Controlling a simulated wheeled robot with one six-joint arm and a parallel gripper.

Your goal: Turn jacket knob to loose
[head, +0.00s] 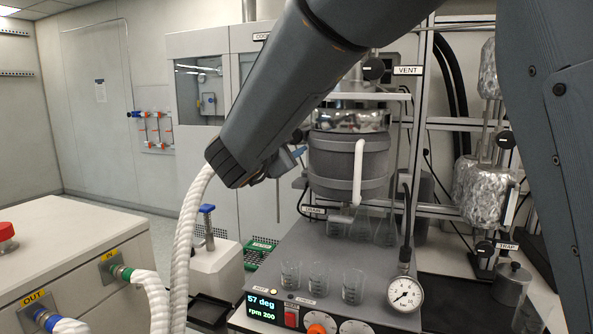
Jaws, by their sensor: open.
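The reactor vessel (348,165) wears a dark grey jacket with bands around it and a white vertical pipe (358,172) at its front. A jacket knob cannot be made out; my arm covers the vessel's upper left side. My gripper (299,146) is only partly in view at the left side of the jacket, mostly hidden behind my forearm. It is open. A small blue piece shows there, and I cannot tell whether it touches the jacket.
A pressure gauge (404,294) stands at the right. White hoses (190,235) run at the left beside a cabinet marked IN and OUT (75,262).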

